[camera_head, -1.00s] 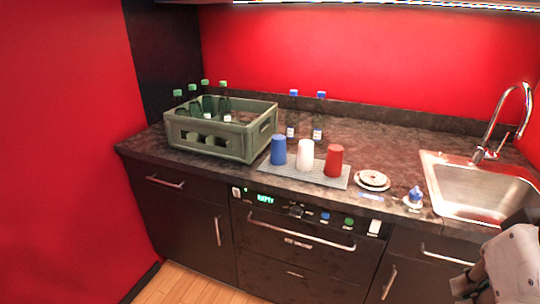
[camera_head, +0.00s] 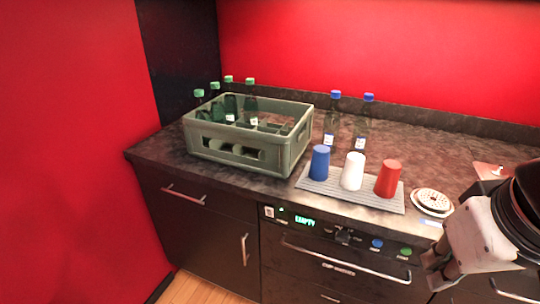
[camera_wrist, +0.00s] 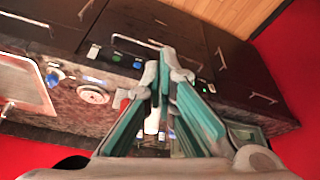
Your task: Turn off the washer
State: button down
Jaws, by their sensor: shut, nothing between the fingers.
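The washer (camera_head: 300,258) is a dark front-panel appliance under the counter. Its panel has a lit green display (camera_head: 305,221) reading "EMPTY", a dark knob (camera_head: 344,237), a blue button (camera_head: 377,244), a green button (camera_head: 405,252) and a small white switch (camera_head: 269,212) at the left end. My gripper (camera_head: 432,275) is shut and empty, at the lower right of the head view, near the panel's right end, which it and my arm hide. In the wrist view my gripper (camera_wrist: 161,60) overlaps the panel beside the blue button (camera_wrist: 138,65); contact cannot be told.
A metal handle bar (camera_head: 345,266) runs below the panel. On the counter stand a green crate (camera_head: 235,160) with bottles, a mat (camera_head: 330,190) with blue, white and red cups, and two blue-capped bottles. The sink (camera_wrist: 20,85) shows in the wrist view.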

jog(key=w+a+f+n+t+h+b, duration=0.1)
jog(key=w+a+f+n+h+b, duration=0.35)
jog(key=w+f+n, duration=0.45)
jog(key=w+a+f+n+h+b, duration=0.3)
jog(key=w+f+n+b, duration=0.3)
jog(key=w+n, duration=0.3)
jog(key=w+a+f+n+t+y+b, duration=0.1)
jog(key=w+a+f+n+t, duration=0.1)
jog(key=a+f+n, duration=0.2)
jog(key=w+a+f+n+t+y+b, duration=0.1)
jog(key=a+f+n, duration=0.4)
jog(key=a, duration=0.6)
jog(key=w+a+f+n+t+y+b, duration=0.1)
jog(key=w+a+f+n+t+b, duration=0.2)
jog(key=a, duration=0.4)
jog(key=shift+w+a+f+n+t, duration=0.2)
jog(key=shift+w+f+n+t, duration=0.2)
jog(key=shift+f+n+t, duration=0.35)
jog(key=shift+r, duration=0.1)
